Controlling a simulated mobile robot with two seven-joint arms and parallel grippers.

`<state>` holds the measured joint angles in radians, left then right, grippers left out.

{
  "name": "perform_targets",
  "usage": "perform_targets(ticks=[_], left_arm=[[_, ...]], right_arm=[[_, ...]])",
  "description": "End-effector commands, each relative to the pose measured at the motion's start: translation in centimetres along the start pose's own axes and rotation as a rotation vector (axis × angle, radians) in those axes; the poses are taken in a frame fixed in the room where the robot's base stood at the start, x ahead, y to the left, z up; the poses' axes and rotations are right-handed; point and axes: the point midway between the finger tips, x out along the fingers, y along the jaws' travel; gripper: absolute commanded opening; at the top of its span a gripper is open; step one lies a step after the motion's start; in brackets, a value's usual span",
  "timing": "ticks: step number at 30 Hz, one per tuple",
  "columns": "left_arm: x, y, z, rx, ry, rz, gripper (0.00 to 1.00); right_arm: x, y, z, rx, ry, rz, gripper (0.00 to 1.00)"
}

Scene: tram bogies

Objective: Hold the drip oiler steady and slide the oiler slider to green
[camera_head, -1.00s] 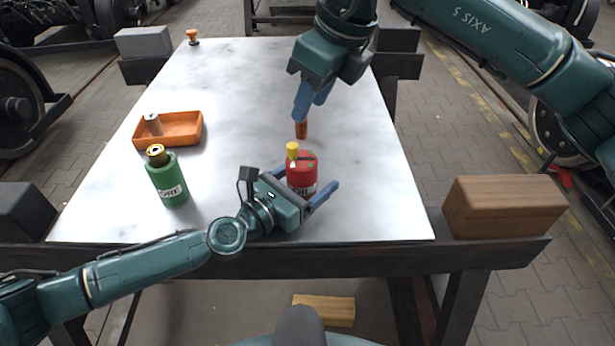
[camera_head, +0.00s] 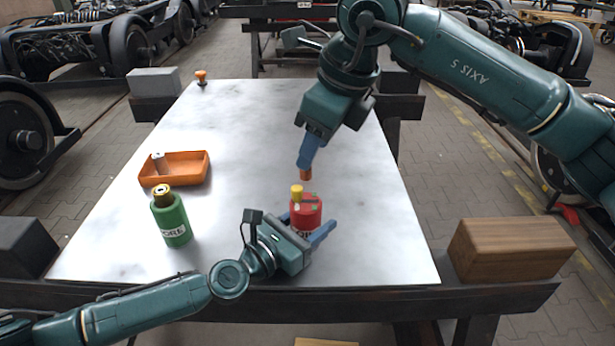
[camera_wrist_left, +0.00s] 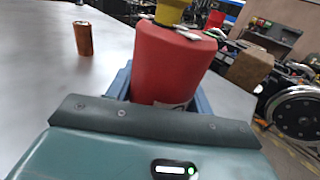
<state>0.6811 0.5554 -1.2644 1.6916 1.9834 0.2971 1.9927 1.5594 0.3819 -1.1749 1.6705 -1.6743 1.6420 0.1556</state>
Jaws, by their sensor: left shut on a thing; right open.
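The red drip oiler (camera_head: 306,216) with a yellow knob stands upright near the table's front edge. The left wrist view shows it close up (camera_wrist_left: 168,65). My left gripper (camera_head: 308,224) is shut around its body from the front. On its top I see a small green patch and a thin dark piece, probably the slider; its exact position is too small to tell. My right gripper (camera_head: 304,164) points down above and behind the oiler, apart from it. Its fingers are seen nearly edge-on.
A copper-brown cylinder (camera_wrist_left: 83,38) stands on the table behind the oiler. A green bottle (camera_head: 171,220) and an orange tray (camera_head: 183,179) with a small grey cylinder are at left. A wooden block (camera_head: 509,249) sits at the right edge. The table's middle is clear.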

Motion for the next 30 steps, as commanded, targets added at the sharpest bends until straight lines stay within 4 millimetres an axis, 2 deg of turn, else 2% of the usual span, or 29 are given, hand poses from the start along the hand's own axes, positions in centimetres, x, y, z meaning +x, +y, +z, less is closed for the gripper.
perform_targets(ticks=[5, 21, 27, 30], left_arm=[[0.0, 0.0, 0.0, 0.0, 0.001, 0.0, 0.26], [0.0, 0.0, -0.1, 0.0, 0.001, 0.0, 0.26], [0.0, 0.0, -0.1, 0.0, 0.001, 0.0, 0.26], [0.0, 0.0, -0.1, 0.0, 0.001, 0.0, 0.26]], right_arm=[[-0.4, 0.7, 0.3, -0.376, 0.022, -0.033, 0.44], [-1.4, 2.7, 0.8, -1.727, 0.197, -0.069, 0.44], [-1.6, 3.2, 0.9, -2.095, 0.266, -0.045, 0.44], [-1.7, 3.3, 1.0, -2.205, 0.289, -0.035, 0.44]])
